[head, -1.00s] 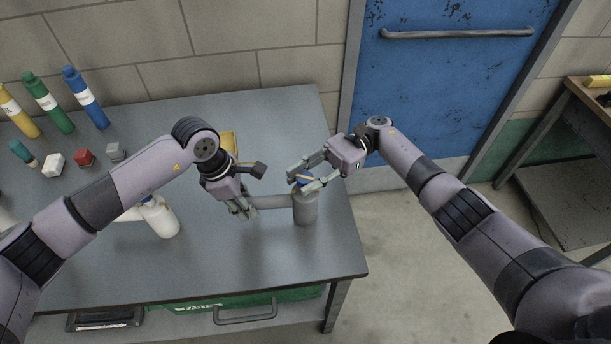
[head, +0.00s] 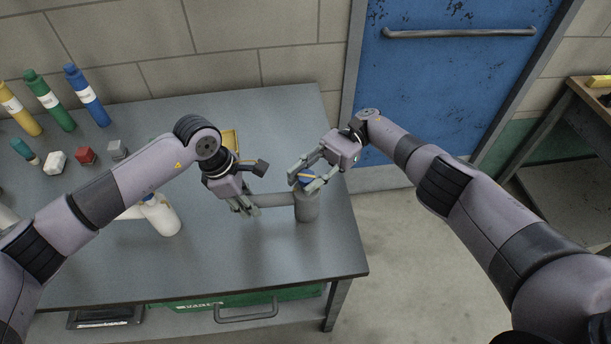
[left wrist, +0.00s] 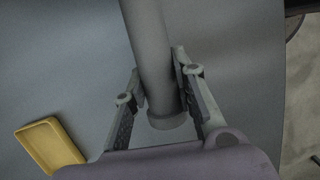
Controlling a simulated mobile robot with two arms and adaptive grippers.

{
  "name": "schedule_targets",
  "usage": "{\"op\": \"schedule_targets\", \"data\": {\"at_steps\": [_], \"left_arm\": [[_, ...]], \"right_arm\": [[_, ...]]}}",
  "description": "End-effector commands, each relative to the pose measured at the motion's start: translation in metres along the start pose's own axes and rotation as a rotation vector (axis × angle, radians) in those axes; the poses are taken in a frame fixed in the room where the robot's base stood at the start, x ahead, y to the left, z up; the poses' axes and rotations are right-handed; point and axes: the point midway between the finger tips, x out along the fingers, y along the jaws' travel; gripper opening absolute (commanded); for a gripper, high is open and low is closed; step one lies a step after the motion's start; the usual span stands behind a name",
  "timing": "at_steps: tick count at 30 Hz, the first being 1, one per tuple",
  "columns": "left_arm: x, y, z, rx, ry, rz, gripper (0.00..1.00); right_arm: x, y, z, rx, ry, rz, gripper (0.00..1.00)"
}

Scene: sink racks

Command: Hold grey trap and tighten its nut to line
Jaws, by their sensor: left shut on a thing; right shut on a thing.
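The grey trap (head: 306,208) stands upright on the table as a short cylinder, with a grey side pipe (head: 273,200) running left from it. My left gripper (head: 245,207) is shut on the side pipe; in the left wrist view the pipe (left wrist: 150,55) lies between both fingers (left wrist: 162,98). I cannot tell whether the mark meets a line on the trap.
A yellow tray (head: 231,141) lies behind my left gripper; it also shows in the left wrist view (left wrist: 48,146). Several bottles and small blocks are at the back left. The table's right edge is near the trap.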

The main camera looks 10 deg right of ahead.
Motion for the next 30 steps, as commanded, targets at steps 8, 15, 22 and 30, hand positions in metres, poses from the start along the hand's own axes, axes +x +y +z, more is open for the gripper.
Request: {"op": "schedule_targets", "data": {"at_steps": [8, 15, 22, 30], "left_arm": [[-0.001, 0.000, 0.000, 0.003, 0.000, 0.000, 0.01], [-0.001, 0.000, -0.001, 0.001, 0.001, 0.000, 0.01], [0.000, 0.000, -0.001, 0.001, 0.002, -0.001, 0.01], [0.001, -0.001, -0.002, 0.000, 0.004, -0.002, 0.01]], "right_arm": [[-0.002, 0.001, -0.001, 0.005, 0.005, -0.004, 0.35], [-0.001, 0.000, 0.000, 0.002, 0.002, -0.003, 0.51], [-0.001, 0.000, 0.001, 0.001, 0.001, -0.002, 0.51], [-0.002, 0.000, 0.009, -0.002, 0.000, -0.001, 0.51]]}}
